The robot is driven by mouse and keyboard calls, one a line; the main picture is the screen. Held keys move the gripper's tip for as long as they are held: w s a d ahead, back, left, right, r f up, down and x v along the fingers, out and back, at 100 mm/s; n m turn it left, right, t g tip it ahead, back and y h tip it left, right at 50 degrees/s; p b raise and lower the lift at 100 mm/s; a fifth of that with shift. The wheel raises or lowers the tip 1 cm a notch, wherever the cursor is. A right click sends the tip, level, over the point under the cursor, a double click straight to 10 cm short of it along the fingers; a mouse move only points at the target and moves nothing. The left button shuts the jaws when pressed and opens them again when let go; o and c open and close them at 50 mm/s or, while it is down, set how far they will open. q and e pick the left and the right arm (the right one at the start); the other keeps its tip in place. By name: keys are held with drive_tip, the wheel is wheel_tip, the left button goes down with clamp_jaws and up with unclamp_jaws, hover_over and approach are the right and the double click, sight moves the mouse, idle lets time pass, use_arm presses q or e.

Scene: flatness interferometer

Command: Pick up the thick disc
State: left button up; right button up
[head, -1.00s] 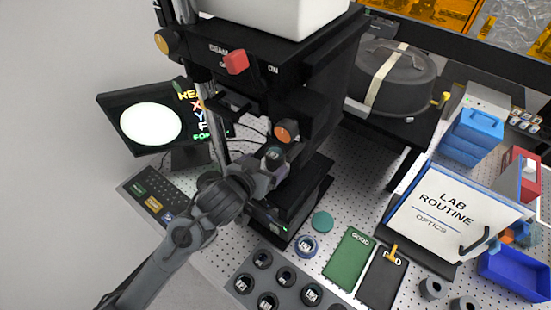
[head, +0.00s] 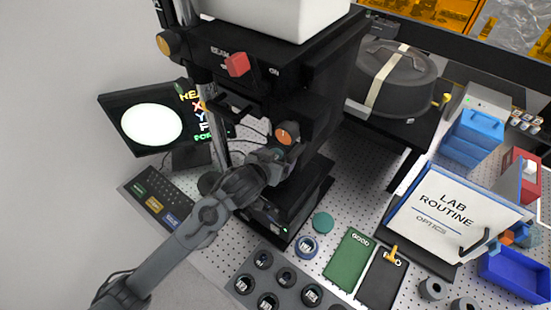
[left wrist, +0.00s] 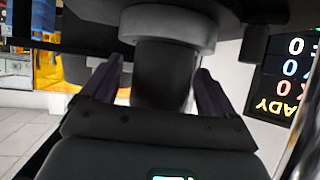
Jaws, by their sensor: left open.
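My left gripper (head: 279,155) is inside the black interferometer frame (head: 305,55), just below an orange-faced knob (head: 287,133). In the left wrist view my gripper (left wrist: 160,80) is open, with one finger on each side of a dark cylinder (left wrist: 163,75). A light grey ring (left wrist: 168,24) shows at the top end of that cylinder. I cannot tell whether the fingers touch it, or whether it is the thick disc. Several dark round pieces sit in a grey tray (head: 252,288) at the front. A blue-rimmed disc (head: 307,247) and a teal disc (head: 322,222) lie beside it. My right gripper is not in view.
A monitor (head: 150,125) and a keypad (head: 155,203) stand at left. Green (head: 349,260) and black (head: 381,276) mats lie right of the tray, before a LAB ROUTINE board (head: 450,215). The perforated table (head: 352,195) is clear between the frame and the board.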

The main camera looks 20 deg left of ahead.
use_arm(q)
drive_tip(key=c, duration=1.1)
drive_tip(key=shift+c, duration=0.8)
drive_tip(key=shift+r, duration=0.15)
